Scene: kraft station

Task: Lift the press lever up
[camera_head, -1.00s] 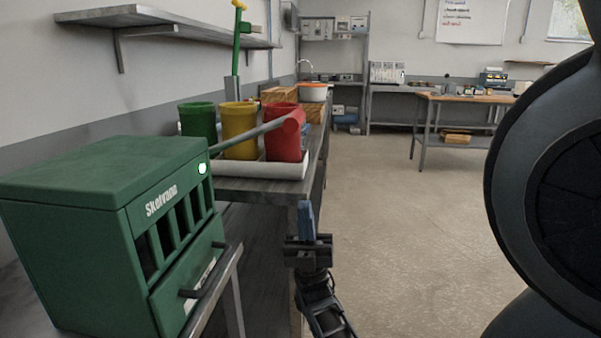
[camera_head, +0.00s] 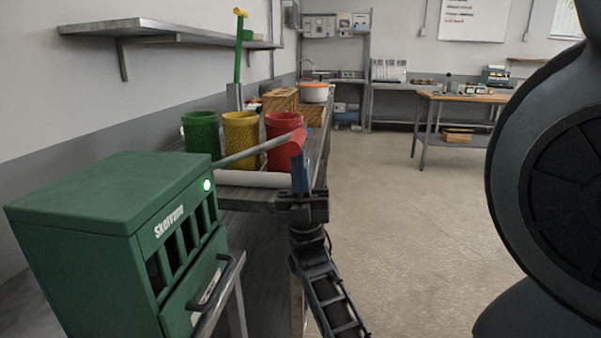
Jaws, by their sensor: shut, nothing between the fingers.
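The press is a green box (camera_head: 110,205) with white lettering and a lit green lamp at the left. Its grey lever (camera_head: 245,154) slopes up to the right from the box's far side and ends in a red cylindrical grip (camera_head: 296,143). My gripper (camera_head: 300,165) is in the middle, pointing up, with its blue fingers shut and empty. The fingertips are right at the red grip and overlap it in the picture. I cannot tell whether they touch it.
Green (camera_head: 202,134), yellow (camera_head: 241,138) and red (camera_head: 282,134) bins stand on the bench behind the lever. A wall shelf (camera_head: 165,32) hangs above left. The floor (camera_head: 400,230) to the right is clear. A wooden-topped table (camera_head: 465,97) stands farther back.

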